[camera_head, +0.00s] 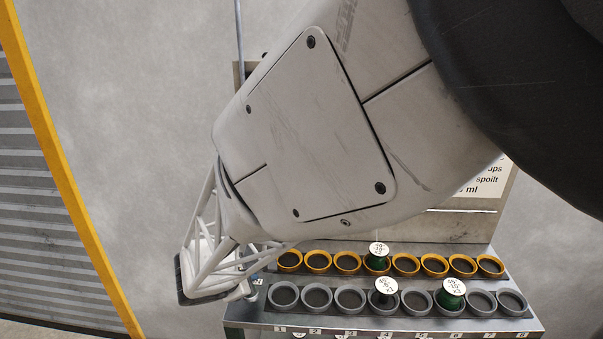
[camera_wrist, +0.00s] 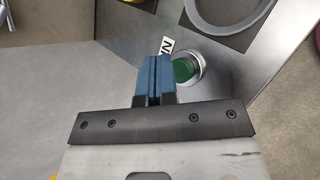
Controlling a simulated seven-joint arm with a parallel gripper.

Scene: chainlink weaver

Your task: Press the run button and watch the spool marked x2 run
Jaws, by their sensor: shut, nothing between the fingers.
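In the wrist view the green run button (camera_wrist: 184,70) sits in a metal collar on a grey panel, beside a partly hidden label (camera_wrist: 166,45) ending in N. My gripper (camera_wrist: 153,78) has its blue fingertips together and empty, just left of the button; whether they touch it I cannot tell. In the head view my gripper is at the machine's left end, its tips mostly hidden. Three spools with white marked tops show there: a green one (camera_head: 377,262) in the yellow-ringed row, a dark one (camera_head: 385,299) and another green one (camera_head: 452,300) in the grey-ringed row. I cannot surely read which is x2.
The yellow rings (camera_head: 405,263) and grey rings (camera_head: 350,298) are mostly empty. Number tags run along the front edge. A printed sign (camera_head: 483,180) stands behind, partly covered by my arm. A yellow-edged grey slatted surface (camera_head: 45,190) is at the left.

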